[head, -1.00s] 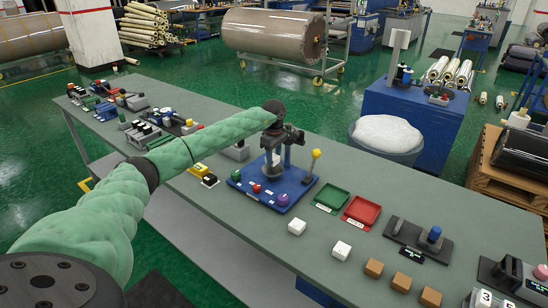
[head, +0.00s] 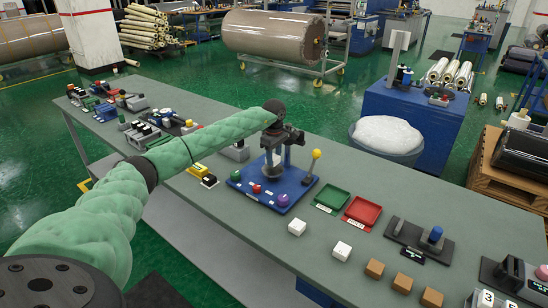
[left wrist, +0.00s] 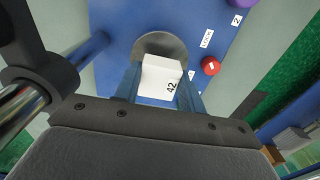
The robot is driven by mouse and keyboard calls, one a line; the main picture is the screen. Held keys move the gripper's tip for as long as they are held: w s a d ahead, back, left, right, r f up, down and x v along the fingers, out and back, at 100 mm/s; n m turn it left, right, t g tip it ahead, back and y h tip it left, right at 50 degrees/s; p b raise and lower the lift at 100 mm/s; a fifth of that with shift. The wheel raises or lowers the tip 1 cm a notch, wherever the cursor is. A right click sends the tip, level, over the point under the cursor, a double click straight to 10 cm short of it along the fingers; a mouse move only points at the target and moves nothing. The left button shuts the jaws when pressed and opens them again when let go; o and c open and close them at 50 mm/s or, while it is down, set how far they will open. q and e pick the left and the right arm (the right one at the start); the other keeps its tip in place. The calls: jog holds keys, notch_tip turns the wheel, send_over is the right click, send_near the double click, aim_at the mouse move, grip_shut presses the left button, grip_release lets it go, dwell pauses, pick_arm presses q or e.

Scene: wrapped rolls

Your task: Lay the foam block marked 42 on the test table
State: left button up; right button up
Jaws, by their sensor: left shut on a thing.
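The white foam block marked 42 (left wrist: 160,75) is between the blue fingers of my left gripper (left wrist: 160,92), which is shut on it. Behind the block in the left wrist view is a round grey plate (left wrist: 150,42) on a blue base (left wrist: 115,22); this looks like the test table. In the head view my left gripper (head: 274,158) points down over the round plate (head: 270,174) on the blue base (head: 241,182). I cannot tell whether the block touches the plate. My right gripper is not in view.
The blue base carries a red button (head: 256,188), a purple knob (head: 284,199) and a yellow-topped lever (head: 312,166). Green (head: 332,200) and red (head: 362,211) trays stand to its right. White and brown blocks lie along the front of the grey-green bench.

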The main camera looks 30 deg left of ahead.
pick_arm(q)
jog(key=shift+f+b, duration=0.95)
jog(key=shift+f, duration=0.5)
jog(key=o, duration=1)
jog(key=shift+o, duration=0.2)
jog(key=shift+r, duration=0.1)
notch_tip(320, 180, up, 6)
jog(key=b, duration=0.2)
jog(key=shift+r+b, duration=0.1)
jog(key=shift+b, duration=0.3)
jog(key=shift+r, duration=0.75)
